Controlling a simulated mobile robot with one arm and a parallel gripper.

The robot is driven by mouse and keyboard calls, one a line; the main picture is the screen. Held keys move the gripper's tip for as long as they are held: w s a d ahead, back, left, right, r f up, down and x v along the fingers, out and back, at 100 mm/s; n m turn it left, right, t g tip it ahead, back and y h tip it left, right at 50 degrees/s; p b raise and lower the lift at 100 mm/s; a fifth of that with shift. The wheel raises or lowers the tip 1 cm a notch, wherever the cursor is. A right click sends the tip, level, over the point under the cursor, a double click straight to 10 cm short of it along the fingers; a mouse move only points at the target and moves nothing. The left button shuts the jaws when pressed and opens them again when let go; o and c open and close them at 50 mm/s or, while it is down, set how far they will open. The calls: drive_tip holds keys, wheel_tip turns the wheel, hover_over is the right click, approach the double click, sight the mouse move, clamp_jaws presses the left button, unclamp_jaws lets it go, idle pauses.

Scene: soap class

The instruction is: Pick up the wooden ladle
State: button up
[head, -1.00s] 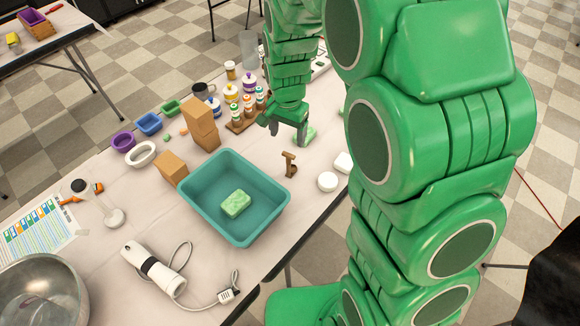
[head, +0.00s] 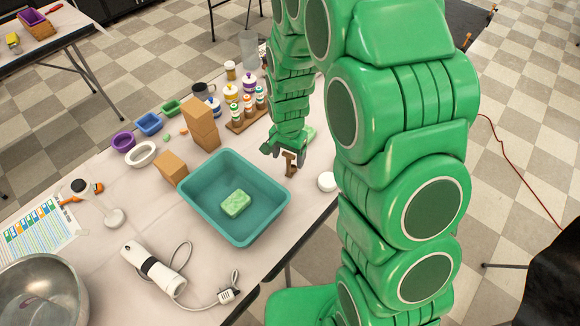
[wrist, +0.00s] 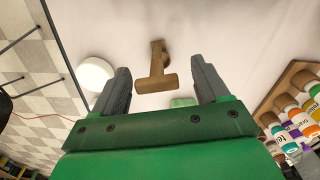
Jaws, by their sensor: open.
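The wooden ladle (head: 291,163) is a small brown piece with a crosswise end, on the white tabletop right of the teal tub. In the wrist view the ladle (wrist: 158,68) shows a short crossbar and a stem leading away, between and partly beyond the fingertips. My gripper (head: 287,153) is at the ladle in the head view, partly covering it. In the wrist view my gripper (wrist: 160,72) is open, with a finger on each side of the ladle and visible gaps. I cannot tell its exact height above the table.
The teal tub (head: 205,213) holding a green soap bar (head: 236,203) is left of my gripper. A white round piece (head: 327,181) lies to the right, near the table edge. A rack of small bottles (head: 240,126) stands behind, and another green piece (wrist: 183,102) lies close by.

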sight(289, 164)
drive_tip(key=shift+s+d+f, duration=0.1)
drive_tip(key=shift+f, duration=1.95)
drive_tip(key=c, duration=1.2)
drive_tip(key=shift+r, duration=0.1)
